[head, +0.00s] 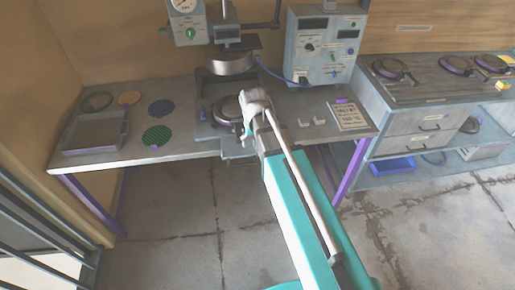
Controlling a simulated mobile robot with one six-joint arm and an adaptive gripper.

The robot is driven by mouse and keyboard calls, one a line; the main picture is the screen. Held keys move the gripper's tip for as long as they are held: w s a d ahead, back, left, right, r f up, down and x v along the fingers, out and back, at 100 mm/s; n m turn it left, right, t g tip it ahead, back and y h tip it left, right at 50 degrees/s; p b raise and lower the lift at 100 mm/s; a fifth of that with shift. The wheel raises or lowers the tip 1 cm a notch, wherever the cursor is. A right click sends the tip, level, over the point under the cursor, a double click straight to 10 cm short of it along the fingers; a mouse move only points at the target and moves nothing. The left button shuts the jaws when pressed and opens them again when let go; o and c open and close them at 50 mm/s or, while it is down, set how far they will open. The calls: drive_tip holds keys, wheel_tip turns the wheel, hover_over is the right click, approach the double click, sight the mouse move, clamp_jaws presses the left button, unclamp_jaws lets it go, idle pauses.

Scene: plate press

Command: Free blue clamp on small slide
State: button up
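The press (232,64) stands at the back of the workbench, with a round plate (228,110) on the base below its head. A low slide-like part (238,153) juts from the bench front beneath it, partly hidden by my arm. I cannot make out a blue clamp for sure; a tiny bluish spot (203,115) shows at the left of the press base. My gripper (245,133) is at the end of my teal arm, in front of the plate and overlapping it in the view. Its fingers are too small to tell open from shut, and contact is unclear.
On the workbench (180,147), a grey tray (95,134) and several coloured discs lie left. A control box (322,46), small white blocks (305,122) and a printed card (348,116) are right. A drawer cabinet (405,122) adjoins. Floor in front is clear.

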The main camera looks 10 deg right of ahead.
drive_tip(key=shift+s+d+f, duration=0.2)
drive_tip(key=shift+s+d, duration=0.1)
drive_tip(key=shift+s, duration=0.25)
drive_tip(key=shift+s+d, duration=0.1)
drive_tip(key=shift+s, duration=0.05)
drive_tip(key=s+d, duration=0.4)
drive_tip(key=s, duration=0.3)
drive_tip(key=shift+s+d, duration=0.4)
drive_tip(key=c, duration=0.4)
drive_tip(key=shift+o, duration=0.2)
